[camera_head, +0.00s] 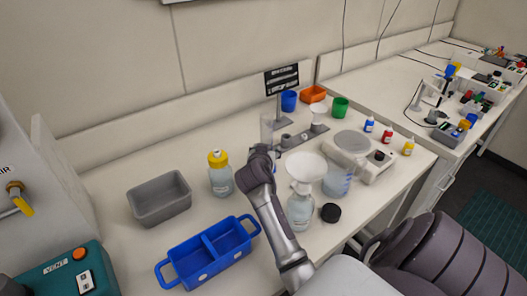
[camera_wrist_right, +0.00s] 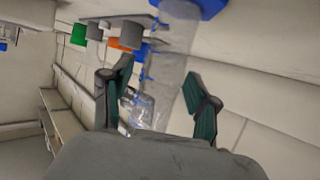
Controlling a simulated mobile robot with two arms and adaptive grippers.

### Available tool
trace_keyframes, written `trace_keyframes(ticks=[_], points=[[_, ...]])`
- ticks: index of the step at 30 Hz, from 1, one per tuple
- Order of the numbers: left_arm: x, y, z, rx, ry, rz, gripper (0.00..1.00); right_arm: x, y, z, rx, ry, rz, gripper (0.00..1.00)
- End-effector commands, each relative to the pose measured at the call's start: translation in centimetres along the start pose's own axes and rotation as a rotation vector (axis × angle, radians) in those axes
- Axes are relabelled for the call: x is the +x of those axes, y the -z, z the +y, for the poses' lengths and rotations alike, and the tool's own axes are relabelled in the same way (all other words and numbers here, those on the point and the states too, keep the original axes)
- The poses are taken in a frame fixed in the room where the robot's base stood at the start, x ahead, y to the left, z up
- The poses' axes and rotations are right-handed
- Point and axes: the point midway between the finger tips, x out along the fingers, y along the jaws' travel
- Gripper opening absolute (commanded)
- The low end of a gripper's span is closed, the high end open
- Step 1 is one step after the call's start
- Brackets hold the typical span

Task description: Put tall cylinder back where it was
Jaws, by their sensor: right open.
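The tall cylinder (camera_head: 267,130) is clear and stands upright on the bench, in front of the signed stand; my arm hides its lower part in the head view. In the right wrist view the clear cylinder (camera_wrist_right: 174,75) shows at a tilt, with its blue base (camera_wrist_right: 203,6) at the top edge. My right gripper (camera_head: 262,156) is at the cylinder. In the wrist view its two fingers (camera_wrist_right: 160,72) are apart, with the cylinder between them; I cannot tell whether either finger touches it. My left gripper is not in view.
A yellow-capped bottle (camera_head: 220,178), grey bin (camera_head: 159,204) and blue two-compartment tray (camera_head: 181,269) are left of my arm. A funnel (camera_head: 306,168) on a bottle (camera_head: 300,212), a beaker (camera_head: 337,182) and a black cap (camera_head: 330,212) are right. Cups (camera_head: 289,101) stand behind.

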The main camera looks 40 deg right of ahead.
Motion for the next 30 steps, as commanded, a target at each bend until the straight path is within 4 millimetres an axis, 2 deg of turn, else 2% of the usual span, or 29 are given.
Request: trace_keyframes(ticks=[9, 15, 20, 30], points=[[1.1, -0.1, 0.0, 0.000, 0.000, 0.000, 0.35, -6.9, -0.2, 0.0, 0.004, 0.001, -0.002, 0.60], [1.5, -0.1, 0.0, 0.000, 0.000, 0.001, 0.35, -9.6, -0.1, 0.0, 0.001, 0.000, -0.001, 0.60], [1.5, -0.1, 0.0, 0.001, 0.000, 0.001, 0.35, -10.3, 0.0, 0.1, 0.001, -0.002, 0.000, 0.60], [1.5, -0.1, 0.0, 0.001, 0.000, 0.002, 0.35, -10.3, 0.0, 0.1, 0.000, -0.001, 0.000, 0.60]])
